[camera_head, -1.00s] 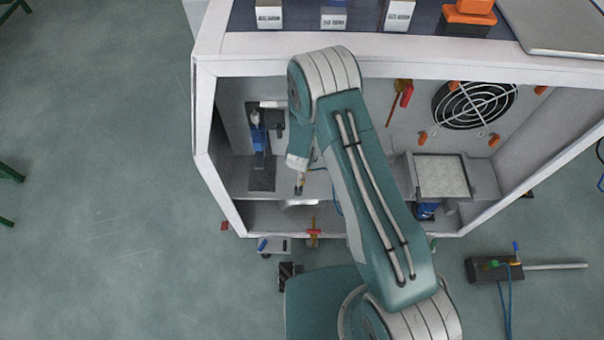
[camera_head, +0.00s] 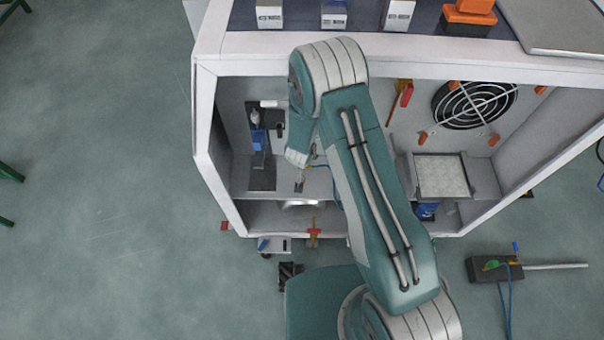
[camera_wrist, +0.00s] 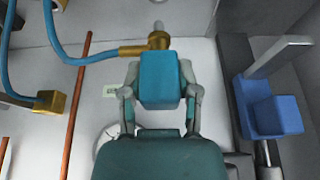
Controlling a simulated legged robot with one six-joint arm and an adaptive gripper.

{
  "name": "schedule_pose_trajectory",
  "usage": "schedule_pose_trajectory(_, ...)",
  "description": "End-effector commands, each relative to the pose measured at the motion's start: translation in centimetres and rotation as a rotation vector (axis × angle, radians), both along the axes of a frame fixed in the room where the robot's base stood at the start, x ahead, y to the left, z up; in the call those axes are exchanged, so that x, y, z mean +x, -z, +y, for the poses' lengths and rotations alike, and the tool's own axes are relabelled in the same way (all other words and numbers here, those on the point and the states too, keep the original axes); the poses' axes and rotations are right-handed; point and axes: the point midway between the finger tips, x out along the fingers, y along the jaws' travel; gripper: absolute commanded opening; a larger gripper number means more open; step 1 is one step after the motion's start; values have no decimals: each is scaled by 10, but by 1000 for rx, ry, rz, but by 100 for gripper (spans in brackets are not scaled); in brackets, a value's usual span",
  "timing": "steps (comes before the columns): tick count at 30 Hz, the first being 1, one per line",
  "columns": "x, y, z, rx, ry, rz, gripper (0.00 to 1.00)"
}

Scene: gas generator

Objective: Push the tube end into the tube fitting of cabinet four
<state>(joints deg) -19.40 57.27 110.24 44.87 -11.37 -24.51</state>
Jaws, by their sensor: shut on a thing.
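In the wrist view, my gripper (camera_wrist: 159,80) is shut on a blue block (camera_wrist: 160,92), with one finger on each side. A brass elbow (camera_wrist: 157,41) with a pale grey tip sits at the block's far face. A blue tube (camera_wrist: 70,52) runs left from the elbow; I take this for the tube end. Another blue tube reaches a brass block (camera_wrist: 49,102) at the left. I cannot tell which part is the cabinet's tube fitting. In the head view, my gripper (camera_head: 300,182) is small inside the open cabinet (camera_head: 205,130), partly hidden by my arm.
A blue part on a dark grey bracket (camera_wrist: 272,117) stands close right of my gripper. A copper rod (camera_wrist: 76,100) runs at its left. In the head view, a fan (camera_head: 474,108) and a pale square block (camera_head: 441,176) are at the cabinet's right.

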Motion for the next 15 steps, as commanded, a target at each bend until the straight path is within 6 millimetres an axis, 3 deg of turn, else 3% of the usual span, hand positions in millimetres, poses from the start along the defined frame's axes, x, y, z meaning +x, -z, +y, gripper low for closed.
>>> schedule_pose_trajectory(3,7,-10,1,6,3,-16,0)
schedule_pose_trajectory(15,8,-10,-5,6,5,-15,0)
